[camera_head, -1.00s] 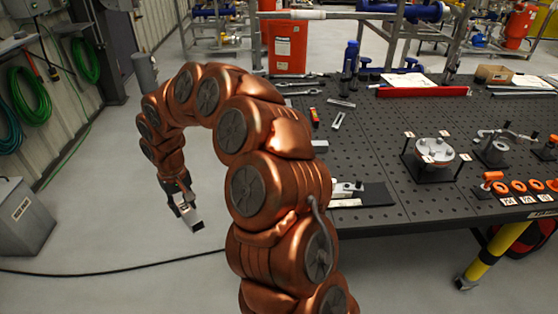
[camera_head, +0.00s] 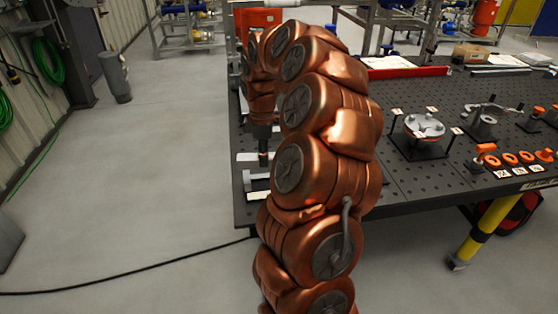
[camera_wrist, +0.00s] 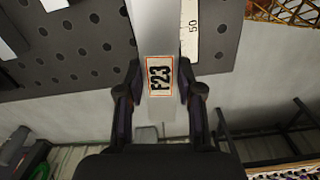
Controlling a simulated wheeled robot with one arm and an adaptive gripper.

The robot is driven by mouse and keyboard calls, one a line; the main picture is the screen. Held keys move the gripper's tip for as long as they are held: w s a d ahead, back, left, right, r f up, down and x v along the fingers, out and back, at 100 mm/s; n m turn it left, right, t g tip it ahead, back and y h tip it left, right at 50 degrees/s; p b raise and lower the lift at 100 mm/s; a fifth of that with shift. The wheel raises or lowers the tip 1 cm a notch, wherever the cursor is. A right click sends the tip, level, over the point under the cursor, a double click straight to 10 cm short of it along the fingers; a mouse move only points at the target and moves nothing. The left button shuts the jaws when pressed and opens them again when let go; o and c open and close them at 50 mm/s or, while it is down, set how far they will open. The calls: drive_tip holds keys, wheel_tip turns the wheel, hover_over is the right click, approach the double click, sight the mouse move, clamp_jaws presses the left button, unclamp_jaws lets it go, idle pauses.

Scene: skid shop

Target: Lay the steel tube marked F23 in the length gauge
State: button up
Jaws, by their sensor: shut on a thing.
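The steel tube marked F23 (camera_wrist: 160,112) is pale and square-sided, and its label faces the camera in the wrist view. My gripper (camera_wrist: 160,78) is shut on it, one finger on each side of the label. In the head view my gripper (camera_head: 264,158) points down at the table's left edge, and the tube (camera_head: 246,157) shows beside it. A pale scale strip reading 50 (camera_wrist: 192,32), seemingly part of the length gauge, lies alongside the tube in the wrist view. A light strip (camera_head: 258,196) lies below in the head view. Whether the tube touches the gauge I cannot tell.
The dark perforated table (camera_head: 400,192) extends right. A round grey fixture (camera_head: 424,127) and several orange-topped parts (camera_head: 510,158) stand there. A red bar (camera_head: 405,73) lies at the back. My arm hides part of the table.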

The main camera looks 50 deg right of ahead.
drive_tip(key=shift+n, duration=0.7)
drive_tip(key=s+d, duration=0.3)
drive_tip(key=shift+d+b, duration=0.15)
drive_tip(key=shift+b, duration=0.2)
drive_tip(key=shift+f+b, duration=0.5)
drive_tip(key=shift+f, duration=1.25)
drive_tip(key=shift+f+b, duration=1.15)
drive_tip(key=shift+f, duration=0.65)
drive_tip(key=o, duration=1.4)
drive_tip(key=shift+o, duration=0.2)
drive_tip(key=shift+r, duration=0.15)
drive_tip(key=shift+r+p, duration=1.15)
drive_tip(key=shift+r, duration=2.2)
